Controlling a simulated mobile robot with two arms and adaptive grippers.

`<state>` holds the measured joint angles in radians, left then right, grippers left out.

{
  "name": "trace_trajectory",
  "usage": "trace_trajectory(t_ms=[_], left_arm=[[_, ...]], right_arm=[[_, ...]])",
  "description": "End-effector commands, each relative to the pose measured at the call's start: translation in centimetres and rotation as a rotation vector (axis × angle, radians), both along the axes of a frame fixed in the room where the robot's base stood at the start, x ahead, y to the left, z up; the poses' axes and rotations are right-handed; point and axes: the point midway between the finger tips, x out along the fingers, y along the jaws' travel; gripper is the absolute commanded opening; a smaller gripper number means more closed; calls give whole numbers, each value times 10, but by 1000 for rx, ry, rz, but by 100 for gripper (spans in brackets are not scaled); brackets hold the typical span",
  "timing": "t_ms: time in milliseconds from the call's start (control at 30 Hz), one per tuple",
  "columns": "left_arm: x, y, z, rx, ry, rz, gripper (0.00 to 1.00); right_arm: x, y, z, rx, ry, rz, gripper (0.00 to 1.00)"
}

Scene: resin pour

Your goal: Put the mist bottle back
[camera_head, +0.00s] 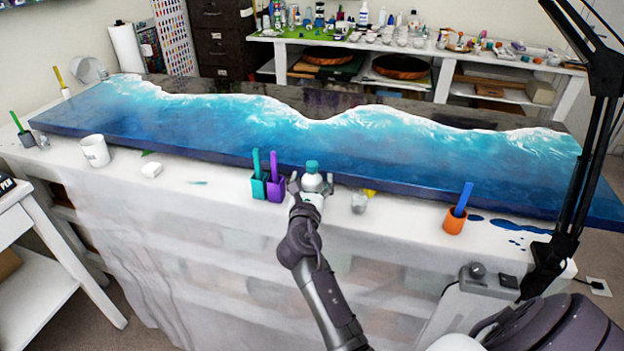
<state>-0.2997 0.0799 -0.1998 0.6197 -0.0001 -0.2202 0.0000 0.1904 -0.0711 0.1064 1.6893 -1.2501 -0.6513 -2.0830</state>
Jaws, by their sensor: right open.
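A small whitish bottle with a teal cap (313,168) stands upright at the front edge of the white-covered table, close to the blue resin panel; it looks like the mist bottle. My right gripper (310,188) is at the bottle, with its fingers open around the bottle's lower part. The gripper hides the bottle's base, and I cannot tell whether the fingers touch it. My left gripper is not in view.
A teal cup (259,186) and a purple cup (276,188) with sticks stand just left of the bottle. A crumpled grey item (359,203) lies to its right. An orange cup (454,221) stands farther right, near a black lamp arm (575,190).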

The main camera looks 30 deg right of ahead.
Motion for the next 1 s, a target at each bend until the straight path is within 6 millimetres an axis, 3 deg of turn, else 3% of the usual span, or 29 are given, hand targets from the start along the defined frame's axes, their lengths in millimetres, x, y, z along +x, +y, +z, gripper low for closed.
trace_trajectory(t_ms=[267,500,900,1000], left_arm=[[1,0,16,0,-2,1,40],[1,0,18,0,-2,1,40],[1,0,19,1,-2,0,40],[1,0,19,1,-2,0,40]], right_arm=[[-45,38,0,3,5,1,76],[-76,65,-1,3,3,0,76],[-86,74,-1,3,1,1,76],[-83,79,-20,53,8,26,76]])
